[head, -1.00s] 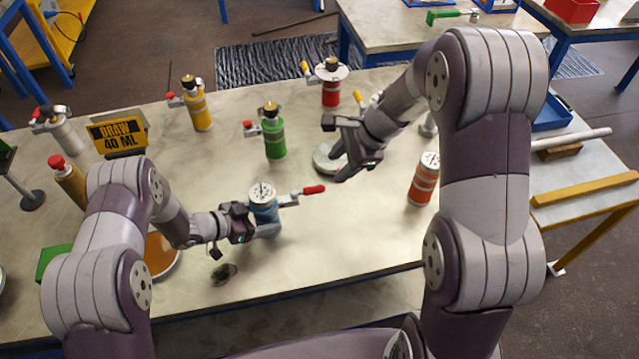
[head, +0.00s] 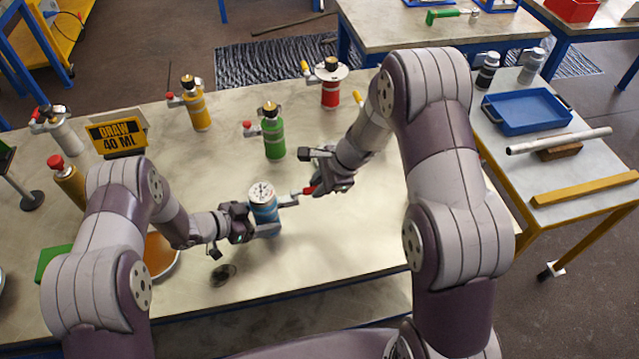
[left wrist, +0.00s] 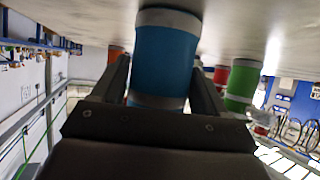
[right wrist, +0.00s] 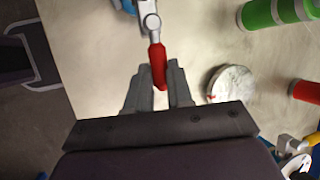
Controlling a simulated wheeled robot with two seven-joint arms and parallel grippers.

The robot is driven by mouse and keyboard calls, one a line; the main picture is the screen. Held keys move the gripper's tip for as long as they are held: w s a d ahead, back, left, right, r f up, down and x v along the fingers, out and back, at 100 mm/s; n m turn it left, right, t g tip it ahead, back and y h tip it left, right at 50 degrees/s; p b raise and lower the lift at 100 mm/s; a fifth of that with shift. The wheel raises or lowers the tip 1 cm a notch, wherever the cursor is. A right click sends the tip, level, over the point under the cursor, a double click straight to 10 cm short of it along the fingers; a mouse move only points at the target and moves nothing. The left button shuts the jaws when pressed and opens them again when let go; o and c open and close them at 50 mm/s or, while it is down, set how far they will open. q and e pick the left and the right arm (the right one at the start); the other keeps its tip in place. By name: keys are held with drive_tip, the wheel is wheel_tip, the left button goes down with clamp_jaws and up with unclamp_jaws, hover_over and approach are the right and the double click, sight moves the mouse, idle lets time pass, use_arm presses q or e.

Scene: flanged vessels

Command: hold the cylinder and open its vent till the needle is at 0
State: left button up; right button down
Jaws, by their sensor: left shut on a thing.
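The blue cylinder (head: 265,214) stands upright on the near part of the table, with a round white gauge (head: 262,193) on top. The needle is too small to read. Its vent lever, with a red handle (right wrist: 157,62), sticks out to the right. My left gripper (head: 248,224) is shut on the cylinder's body, and the left wrist view shows the blue body (left wrist: 166,62) between its fingers. My right gripper (right wrist: 158,75) is open, with the end of the red handle between its fingers and gaps showing beside it. In the head view my right gripper (head: 318,181) partly covers the handle.
Green (head: 273,138), yellow (head: 199,112) and red (head: 330,92) cylinders stand further back. A yellow sign (head: 117,134) stands at the left. In the right wrist view a round pale disc (right wrist: 231,84) lies right of the handle. Table right of the cylinder is clear.

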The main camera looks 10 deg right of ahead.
drive_tip(key=shift+s, duration=0.15)
drive_tip(key=s+a+m+t+h, duration=0.1)
drive_tip(key=s+a+m+h, duration=0.4)
drive_tip(key=m, duration=1.3)
drive_tip(key=shift+a+t+h, duration=0.4)
drive_tip(key=shift+a+h, duration=0.4)
drive_tip(key=shift+h, duration=0.4)
drive_tip(key=c, duration=1)
unclamp_jaws()
drive_tip(key=shift+r, duration=0.1)
drive_tip(key=v, duration=1.2)
